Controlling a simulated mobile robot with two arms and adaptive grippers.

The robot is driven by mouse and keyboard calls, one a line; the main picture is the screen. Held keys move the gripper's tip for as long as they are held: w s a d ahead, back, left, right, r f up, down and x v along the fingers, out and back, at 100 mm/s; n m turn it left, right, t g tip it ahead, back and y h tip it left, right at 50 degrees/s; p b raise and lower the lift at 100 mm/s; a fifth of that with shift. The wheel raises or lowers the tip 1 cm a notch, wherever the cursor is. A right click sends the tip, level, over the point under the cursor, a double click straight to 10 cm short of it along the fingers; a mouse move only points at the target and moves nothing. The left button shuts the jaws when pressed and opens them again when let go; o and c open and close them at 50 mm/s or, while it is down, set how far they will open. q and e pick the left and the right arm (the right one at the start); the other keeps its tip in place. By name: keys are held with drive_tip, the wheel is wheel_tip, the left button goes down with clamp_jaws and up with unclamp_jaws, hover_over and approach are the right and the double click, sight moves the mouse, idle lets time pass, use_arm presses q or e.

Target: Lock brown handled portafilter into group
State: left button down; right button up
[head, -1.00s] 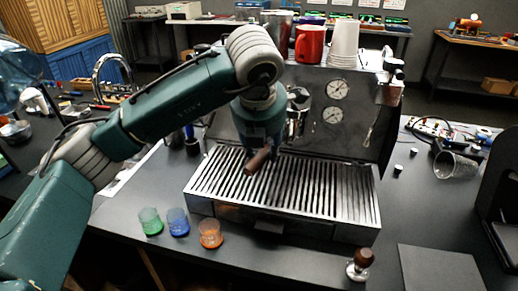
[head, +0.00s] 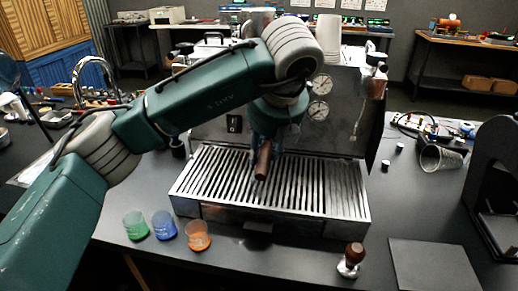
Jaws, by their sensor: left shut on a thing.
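The brown handle (head: 263,160) of the portafilter shows below my left gripper (head: 266,143), pointing toward the front above the drip tray. My left gripper is shut on the portafilter, in front of the espresso machine (head: 345,110). The portafilter's metal head is hidden by the gripper and wrist. The group is also hidden behind my arm, so I cannot tell whether the portafilter touches it or is seated in it. My right gripper is not in view.
The slatted drip tray (head: 325,190) is bare below the handle. A tamper (head: 351,260) stands front right beside a dark mat (head: 432,265). A clear cup (head: 440,158) lies on its side.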

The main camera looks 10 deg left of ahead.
use_arm(q)
drive_tip(key=shift+r, duration=0.1)
drive_tip(key=c, duration=1.1)
unclamp_jaws()
drive_tip(key=shift+s, duration=0.1)
